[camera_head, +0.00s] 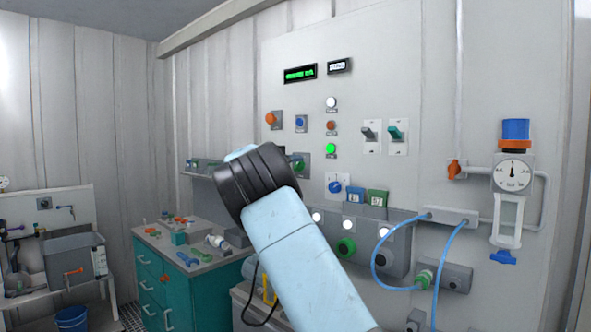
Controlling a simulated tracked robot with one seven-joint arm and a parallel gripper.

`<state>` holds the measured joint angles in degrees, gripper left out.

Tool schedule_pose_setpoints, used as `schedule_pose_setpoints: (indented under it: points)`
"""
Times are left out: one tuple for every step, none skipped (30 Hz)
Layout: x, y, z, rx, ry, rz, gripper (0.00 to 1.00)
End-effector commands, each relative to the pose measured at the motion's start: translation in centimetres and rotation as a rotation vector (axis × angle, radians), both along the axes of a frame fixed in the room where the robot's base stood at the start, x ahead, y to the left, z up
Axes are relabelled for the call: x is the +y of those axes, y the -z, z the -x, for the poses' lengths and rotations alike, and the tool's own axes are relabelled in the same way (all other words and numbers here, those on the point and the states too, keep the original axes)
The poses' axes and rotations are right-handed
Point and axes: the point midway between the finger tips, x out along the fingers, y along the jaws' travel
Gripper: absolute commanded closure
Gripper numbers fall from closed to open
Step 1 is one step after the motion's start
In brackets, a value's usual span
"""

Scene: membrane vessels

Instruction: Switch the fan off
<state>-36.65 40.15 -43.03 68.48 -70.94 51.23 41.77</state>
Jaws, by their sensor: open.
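No fan shows clearly, and no label naming one is readable. The wall panel (430,60) carries two toggle switches on white plates: a grey one (369,133) and a teal one (397,132) to its right. An orange knob (271,119), a blue knob (300,122) and a blue rotary knob (336,187) are also on the panel. A green lamp (331,149) is lit below an orange one (331,126). My pale blue arm with its black joint rises in front of the panel's lower left. My gripper is hidden behind the arm.
A blue-topped gauge unit (513,172) and pipes stand out at the right. A teal cabinet (160,292) with small parts on top is left of my arm. A grey bin (72,262) stands farther left.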

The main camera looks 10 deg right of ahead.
Motion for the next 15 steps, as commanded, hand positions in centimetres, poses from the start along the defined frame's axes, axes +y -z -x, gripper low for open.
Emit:
schedule_pose_setpoints:
  points:
    - [-0.45, -0.01, -0.27, 0.0, 0.001, 0.0, 0.26]
    - [-0.66, 0.0, -0.4, 0.0, 0.001, 0.0, 0.26]
    - [-0.88, 0.01, -0.54, 0.0, 0.001, 0.0, 0.26]
    - [-0.98, 0.01, -0.64, 0.001, 0.001, 0.001, 0.26]
    - [-1.05, 0.0, -0.71, 0.001, 0.0, 0.001, 0.26]
    - [-1.13, 0.01, -0.78, 0.001, 0.0, 0.001, 0.26]
    - [-1.16, 0.0, -0.82, 0.001, 0.0, 0.001, 0.26]
    - [-1.18, 0.0, -0.84, 0.001, 0.0, 0.001, 0.26]
    - [-1.21, 0.01, -0.86, 0.001, 0.0, 0.001, 0.26]
    - [-1.22, 0.0, -0.86, 0.001, 0.0, 0.001, 0.26]
    - [-1.22, 0.0, -0.86, 0.001, 0.0, 0.001, 0.26]
    - [-1.22, 0.01, -0.85, 0.001, 0.0, 0.001, 0.26]
    - [-1.22, 0.01, -0.85, 0.001, 0.0, 0.001, 0.26]
    - [-1.23, 0.01, -0.84, 0.001, 0.0, 0.001, 0.26]
    - [-1.24, 0.01, -0.85, 0.001, 0.0, 0.001, 0.27]
